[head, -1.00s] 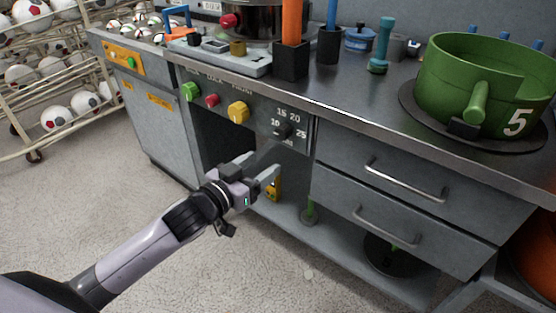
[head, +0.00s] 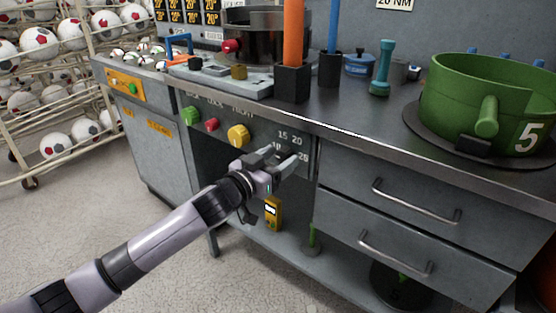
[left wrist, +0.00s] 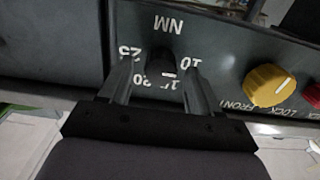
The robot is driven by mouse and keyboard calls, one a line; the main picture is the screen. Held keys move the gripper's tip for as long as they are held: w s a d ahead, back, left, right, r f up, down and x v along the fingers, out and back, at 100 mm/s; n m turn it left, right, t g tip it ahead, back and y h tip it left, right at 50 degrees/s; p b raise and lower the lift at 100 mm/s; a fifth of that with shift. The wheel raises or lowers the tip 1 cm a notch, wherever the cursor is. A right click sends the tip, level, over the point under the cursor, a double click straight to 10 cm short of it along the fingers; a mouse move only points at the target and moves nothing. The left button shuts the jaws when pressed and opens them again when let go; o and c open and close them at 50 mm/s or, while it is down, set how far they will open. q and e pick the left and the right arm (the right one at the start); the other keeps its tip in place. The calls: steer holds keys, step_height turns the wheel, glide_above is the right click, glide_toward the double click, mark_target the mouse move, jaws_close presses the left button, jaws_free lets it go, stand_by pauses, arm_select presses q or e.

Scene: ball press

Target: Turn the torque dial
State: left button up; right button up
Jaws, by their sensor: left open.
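The torque dial (left wrist: 164,62) is a dark knob on the grey front panel (left wrist: 230,50), ringed by white numbers with "NM" beside it. In the left wrist view the picture is turned over, and the dial lies between my two fingertips. My left gripper (head: 284,157) is open, with one finger on either side of the dial. I cannot tell whether the fingers touch it. In the head view the gripper largely hides the dial, with 15 and 20 showing above. My right gripper is not in view.
On the same panel are a yellow knob (head: 238,136), a red button (head: 211,125) and a green knob (head: 191,116). A yellow device (head: 272,213) hangs below. Drawers with metal handles (head: 415,205) are to the right. A green drum (head: 450,105) stands on the bench.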

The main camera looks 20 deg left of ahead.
arm_select(q)
steer(key=shift+w, duration=0.15)
steer(key=c, duration=1)
steer(key=shift+c, duration=0.2)
